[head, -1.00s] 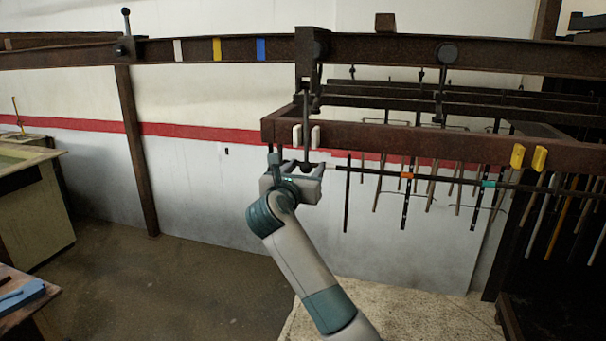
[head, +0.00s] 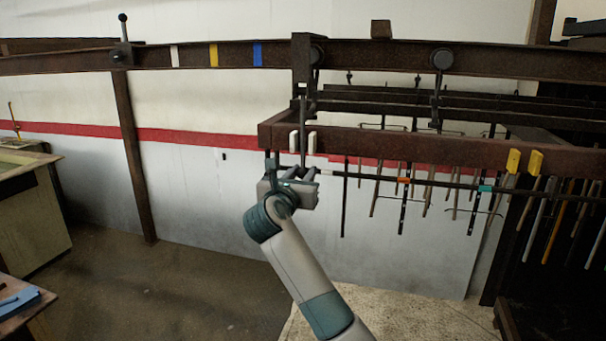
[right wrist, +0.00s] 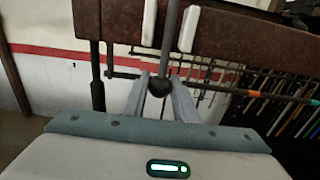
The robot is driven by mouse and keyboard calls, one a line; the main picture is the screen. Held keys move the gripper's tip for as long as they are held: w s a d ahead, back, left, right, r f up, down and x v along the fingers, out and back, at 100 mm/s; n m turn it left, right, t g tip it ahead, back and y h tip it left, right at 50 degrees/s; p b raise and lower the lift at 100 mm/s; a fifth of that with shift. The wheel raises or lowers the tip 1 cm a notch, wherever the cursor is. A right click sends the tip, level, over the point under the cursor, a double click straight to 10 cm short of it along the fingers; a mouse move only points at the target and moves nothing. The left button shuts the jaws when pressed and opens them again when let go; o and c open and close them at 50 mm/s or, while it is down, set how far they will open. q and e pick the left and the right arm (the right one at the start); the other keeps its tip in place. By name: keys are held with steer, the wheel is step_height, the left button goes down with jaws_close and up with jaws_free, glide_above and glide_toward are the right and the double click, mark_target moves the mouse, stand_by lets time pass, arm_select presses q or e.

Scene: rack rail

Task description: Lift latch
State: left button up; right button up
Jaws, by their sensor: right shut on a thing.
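The latch is a thin dark upright rod (head: 304,125) that hangs from a block on the upper rail. It passes in front of the rack's brown front beam, between two white pads. Its dark rounded knob (right wrist: 160,87) shows between the fingers in the right wrist view. My right gripper (head: 304,172) is below the beam, shut on the latch's lower end. Its fingers also show in the right wrist view (right wrist: 163,95) and partly hide the knob's sides. My left gripper is not in view.
The brown upper rail (head: 188,56) has white, yellow and blue marks and a knobbed lever (head: 124,40) at left. The rack beam (head: 410,146) bears yellow pads at right. Several rods (head: 402,205) hang behind it. A bench (head: 30,205) stands at left. The floor between is clear.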

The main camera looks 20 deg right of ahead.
steer(key=shift+r+p+v, duration=0.2)
steer(key=shift+p+v, duration=0.2)
steer(key=shift+v, duration=1.75)
steer(key=shift+a, duration=0.1)
steer(key=shift+s+a+r+p, duration=0.35)
steer(key=shift+s+a, duration=0.05)
steer(key=shift+s, duration=0.25)
steer(key=shift+s+a+r, duration=0.2)
steer(key=shift+s+a, duration=0.15)
steer(key=shift+s, duration=0.2)
steer(key=shift+s+a+r, duration=0.2)
steer(key=shift+s+a, duration=0.15)
steer(key=shift+s, duration=0.15)
steer(key=shift+s, duration=0.1)
steer(key=shift+s+a+r, duration=0.55)
steer(key=shift+s+r, duration=0.05)
steer(key=shift+s, duration=0.1)
steer(key=shift+s+a+r, duration=0.5)
steer(key=shift+s+r, duration=0.05)
steer(key=shift+s, duration=0.15)
